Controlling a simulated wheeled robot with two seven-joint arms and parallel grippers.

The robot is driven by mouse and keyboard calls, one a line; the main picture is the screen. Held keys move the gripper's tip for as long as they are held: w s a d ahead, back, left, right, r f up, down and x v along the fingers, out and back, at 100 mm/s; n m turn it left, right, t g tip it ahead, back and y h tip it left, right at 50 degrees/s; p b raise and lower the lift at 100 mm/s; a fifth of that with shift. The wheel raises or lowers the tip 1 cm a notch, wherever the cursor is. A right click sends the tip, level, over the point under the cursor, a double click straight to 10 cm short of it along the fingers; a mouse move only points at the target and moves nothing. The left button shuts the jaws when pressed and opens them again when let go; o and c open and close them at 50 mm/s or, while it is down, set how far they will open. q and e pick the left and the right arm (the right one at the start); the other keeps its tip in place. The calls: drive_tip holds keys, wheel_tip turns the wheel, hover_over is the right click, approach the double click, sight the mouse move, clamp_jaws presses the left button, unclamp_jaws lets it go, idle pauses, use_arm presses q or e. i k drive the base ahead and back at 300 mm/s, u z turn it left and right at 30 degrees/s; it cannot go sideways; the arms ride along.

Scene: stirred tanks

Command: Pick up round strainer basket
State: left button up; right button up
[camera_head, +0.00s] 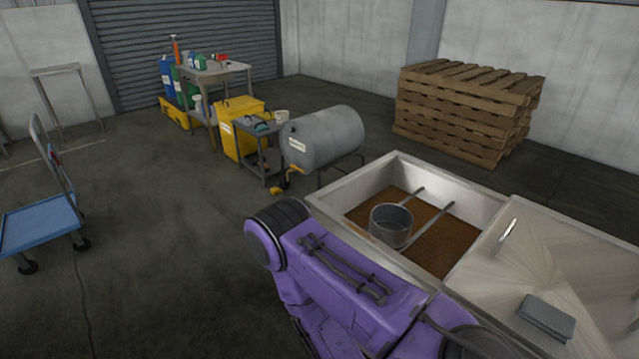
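The round strainer basket (391,225) is a grey, pot-like metal vessel. It sits in the steel tank (333,191), over brown contents (445,256). Two long bars (432,225) run from near the basket toward the tank's right side; I cannot tell whether both belong to it. The basket's mesh and its depth in the brown contents are not clear. A purple arm link of mine crosses the lower middle and hides part of the tank's near side. Neither gripper shows in the head view.
A steel worktop (600,245) adjoins the tank on the right, with a grey folded item (546,317) on it. Wooden pallets (468,108) are stacked at the back right. A blue cart (42,222) stands left; floor between is clear.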

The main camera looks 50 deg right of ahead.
sight(391, 225)
drive_tip(key=u, duration=0.2)
drive_tip(key=i, duration=1.4)
drive_tip(key=z, duration=3.25)
